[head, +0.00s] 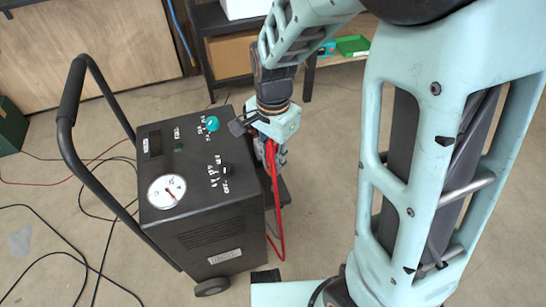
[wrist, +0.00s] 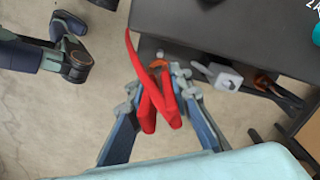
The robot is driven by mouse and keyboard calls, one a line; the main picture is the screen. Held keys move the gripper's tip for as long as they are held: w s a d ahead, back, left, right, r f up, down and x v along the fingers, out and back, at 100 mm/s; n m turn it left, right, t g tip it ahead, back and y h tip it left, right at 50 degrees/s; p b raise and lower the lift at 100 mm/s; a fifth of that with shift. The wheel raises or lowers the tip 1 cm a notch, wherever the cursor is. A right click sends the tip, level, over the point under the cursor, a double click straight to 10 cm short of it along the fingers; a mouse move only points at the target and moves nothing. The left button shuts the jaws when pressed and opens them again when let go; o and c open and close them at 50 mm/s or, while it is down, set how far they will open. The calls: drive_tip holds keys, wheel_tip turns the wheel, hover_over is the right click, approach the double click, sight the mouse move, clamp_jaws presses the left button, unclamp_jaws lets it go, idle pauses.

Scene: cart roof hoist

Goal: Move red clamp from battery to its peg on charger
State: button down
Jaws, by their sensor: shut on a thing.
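The red clamp (wrist: 168,103) is held between the two fingers of my gripper (wrist: 156,84) in the wrist view. Its red handles cross and point toward the wrist, and a red cable runs off its upper left. In the head view my gripper (head: 277,152) is beside the right side of the black charger (head: 215,235), and the red cable (head: 280,225) hangs below it in a loop. A pale fitting (wrist: 226,76) on the charger's side shows to the right of the clamp, apart from it. I cannot tell which part is the red clamp's peg. The battery is not in view.
A dark clamp-like tool with orange parts (wrist: 272,88) is right of the pale fitting. The charger's handle (head: 72,95) rises at left. Black cables (head: 75,255) lie on the floor. A shelf (head: 215,20) stands behind.

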sight(274, 151)
drive_tip(key=shift+r, duration=0.1)
drive_tip(key=shift+f+b, duration=1.8)
drive_tip(key=shift+f, duration=1.2)
drive_tip(key=shift+f+b, duration=0.6)
drive_tip(key=shift+f, duration=1)
drive_tip(key=c, duration=1.7)
unclamp_jaws()
wheel_tip(274, 151, up, 12)
drive_tip(key=shift+r, duration=0.1)
